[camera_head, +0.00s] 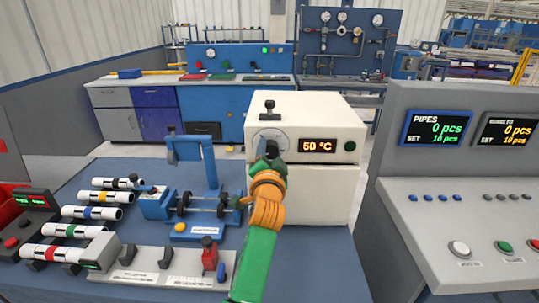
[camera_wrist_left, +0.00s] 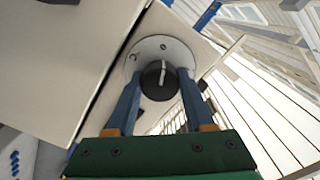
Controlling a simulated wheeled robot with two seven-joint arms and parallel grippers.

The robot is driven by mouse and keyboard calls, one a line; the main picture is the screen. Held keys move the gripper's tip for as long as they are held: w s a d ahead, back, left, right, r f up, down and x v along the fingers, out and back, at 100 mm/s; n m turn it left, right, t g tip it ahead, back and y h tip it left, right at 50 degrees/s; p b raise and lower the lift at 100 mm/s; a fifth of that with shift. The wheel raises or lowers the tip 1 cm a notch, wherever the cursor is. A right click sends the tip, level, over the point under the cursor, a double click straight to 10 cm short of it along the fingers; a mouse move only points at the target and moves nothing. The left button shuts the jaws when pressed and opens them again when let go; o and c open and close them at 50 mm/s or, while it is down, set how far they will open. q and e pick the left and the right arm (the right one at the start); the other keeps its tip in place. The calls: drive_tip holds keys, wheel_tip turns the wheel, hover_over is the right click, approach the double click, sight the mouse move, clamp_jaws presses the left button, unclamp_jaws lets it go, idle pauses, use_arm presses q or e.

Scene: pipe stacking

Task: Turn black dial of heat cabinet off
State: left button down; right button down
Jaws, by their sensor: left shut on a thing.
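The gripper (camera_wrist_left: 159,76) also shows in the left wrist view. In the head view the gripper mostly hides the dial. My right gripper is not in view.
A green button (camera_head: 350,146) is right of the display, and a black handle (camera_head: 269,108) stands on the cabinet top. Banded pipes (camera_head: 90,213) and a blue fixture (camera_head: 200,185) are left of my arm. A grey console (camera_head: 465,200) stands at the right.

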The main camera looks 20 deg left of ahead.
use_arm(q)
drive_tip(key=shift+r+n, duration=0.35)
drive_tip(key=shift+n, duration=0.15)
drive_tip(key=shift+c, duration=2)
unclamp_jaws()
drive_tip(key=shift+w, duration=0.1)
drive_tip(key=shift+o, duration=0.6)
drive_tip(key=shift+f, duration=0.25)
